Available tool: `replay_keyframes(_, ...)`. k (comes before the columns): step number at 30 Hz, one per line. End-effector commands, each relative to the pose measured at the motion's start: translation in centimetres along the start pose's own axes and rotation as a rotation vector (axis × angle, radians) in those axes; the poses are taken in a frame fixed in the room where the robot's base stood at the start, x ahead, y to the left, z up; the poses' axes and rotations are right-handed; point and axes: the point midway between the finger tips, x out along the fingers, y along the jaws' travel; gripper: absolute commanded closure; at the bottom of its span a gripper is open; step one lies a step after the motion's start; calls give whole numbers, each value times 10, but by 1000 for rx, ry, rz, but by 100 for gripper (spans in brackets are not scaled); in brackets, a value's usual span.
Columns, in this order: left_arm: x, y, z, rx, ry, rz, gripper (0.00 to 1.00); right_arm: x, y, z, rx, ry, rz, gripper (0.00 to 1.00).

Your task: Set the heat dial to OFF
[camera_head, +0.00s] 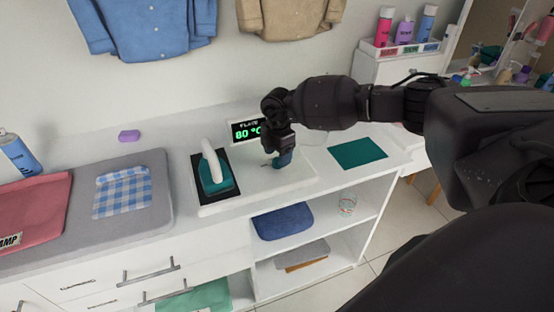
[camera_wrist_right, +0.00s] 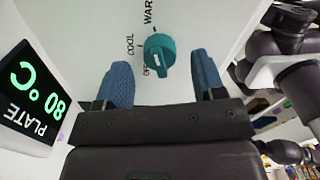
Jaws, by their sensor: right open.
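The teal heat dial (camera_wrist_right: 159,52) sits on the white panel in the right wrist view, with the labels COOL, WARM and OFF around it. I cannot tell for sure which label its pointer faces. My right gripper (camera_wrist_right: 161,66) is open, with one blue finger on either side of the dial and a gap to each. In the head view the right gripper (camera_head: 282,158) is low over the white station and largely hides the dial. The display (camera_head: 246,130) reads PLATE 80 °C; it also shows in the right wrist view (camera_wrist_right: 32,95). My left gripper is not in view.
A teal iron with a white handle (camera_head: 214,172) stands on a black plate left of the dial. A grey board (camera_head: 150,215) with a checked cloth (camera_head: 122,192) lies further left. A teal mat (camera_head: 357,153) lies to the right. Open shelves (camera_head: 318,215) are below.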

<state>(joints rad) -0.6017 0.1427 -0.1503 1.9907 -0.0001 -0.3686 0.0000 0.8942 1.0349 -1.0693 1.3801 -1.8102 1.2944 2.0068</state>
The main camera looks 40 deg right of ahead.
Motion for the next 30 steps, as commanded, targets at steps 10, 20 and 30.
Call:
replay_keyframes(10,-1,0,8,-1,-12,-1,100,22,0,0,-1,0,1,37)
replay_keyframes(20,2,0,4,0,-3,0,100,22,0,0,-1,0,2,52)
replay_keyframes(30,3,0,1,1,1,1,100,22,0,0,-4,0,2,86)
